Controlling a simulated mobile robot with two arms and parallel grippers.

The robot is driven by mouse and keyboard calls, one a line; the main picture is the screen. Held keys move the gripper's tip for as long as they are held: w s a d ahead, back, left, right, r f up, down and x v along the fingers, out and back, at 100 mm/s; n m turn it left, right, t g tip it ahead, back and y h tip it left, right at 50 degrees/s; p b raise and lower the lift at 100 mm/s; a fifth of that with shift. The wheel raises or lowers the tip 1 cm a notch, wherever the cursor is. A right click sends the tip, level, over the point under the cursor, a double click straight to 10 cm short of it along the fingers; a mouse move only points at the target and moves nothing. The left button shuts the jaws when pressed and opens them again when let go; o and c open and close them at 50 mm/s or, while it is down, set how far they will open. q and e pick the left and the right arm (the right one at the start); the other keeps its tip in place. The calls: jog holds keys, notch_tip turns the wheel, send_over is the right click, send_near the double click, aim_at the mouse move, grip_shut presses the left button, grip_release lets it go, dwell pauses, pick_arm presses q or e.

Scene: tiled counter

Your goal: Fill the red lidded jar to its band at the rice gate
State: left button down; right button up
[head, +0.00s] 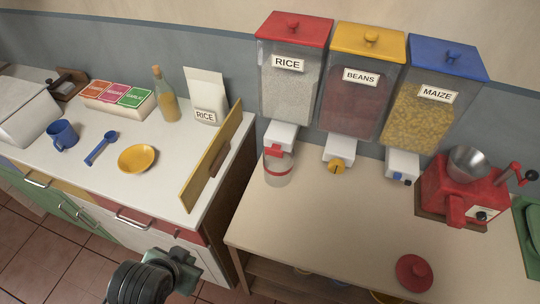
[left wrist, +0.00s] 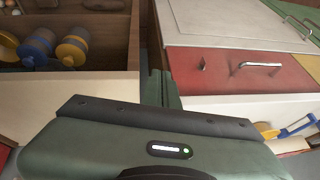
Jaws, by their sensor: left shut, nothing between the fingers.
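The clear jar (head: 278,177) with a red band stands upright, without a lid, under the white rice gate (head: 281,136) with its red handle. The gate's spout hides part of the jar's mouth, and I cannot tell whether rice is in it. A round red lid (head: 414,273) lies on the counter at the front right. The rice bin (head: 289,88) is clear with a red top and holds white grain. My left gripper (head: 188,262) is shut and empty, low in front of the left cabinet, well away from the jar; its fingers show in the left wrist view (left wrist: 160,88). My right gripper is not in view.
Beans (head: 356,95) and maize (head: 424,110) bins stand beside the rice. A red grinder (head: 462,190) stands at the right. An upright yellow board (head: 212,160) edges the left counter. Below are a red drawer (left wrist: 225,70) and a shelf with jars (left wrist: 75,45).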

aim_at(274, 150)
pick_arm(q)
jog(key=w+d+r+m+t+h, duration=0.4)
jog(key=w+d+r+m+t, duration=0.4)
jog(key=d+m, duration=0.7)
notch_tip(274, 150, up, 4)
jog(key=shift+w+r+m+h, duration=0.1)
jog(key=shift+w+m+h, duration=0.2)
jog(key=shift+w+m, duration=0.7)
jog(key=shift+a, duration=0.1)
jog(key=p+x, duration=0.1)
jog(key=x, duration=0.3)
jog(key=r+p+x, duration=0.1)
jog(key=x, duration=0.4)
jog(key=p+x, duration=0.1)
jog(key=x, duration=0.3)
jog(key=shift+w+r, duration=0.1)
jog(key=shift+w, duration=0.55)
jog(key=shift+w+d+r+p, duration=0.1)
jog(key=shift+w+d+p, duration=0.15)
jog(key=shift+w, duration=0.3)
jog(key=shift+w+d+p, duration=0.15)
jog(key=shift+w+p, duration=0.1)
jog(key=shift+w, duration=0.35)
jog(key=shift+s, duration=0.1)
jog(key=shift+r, duration=0.15)
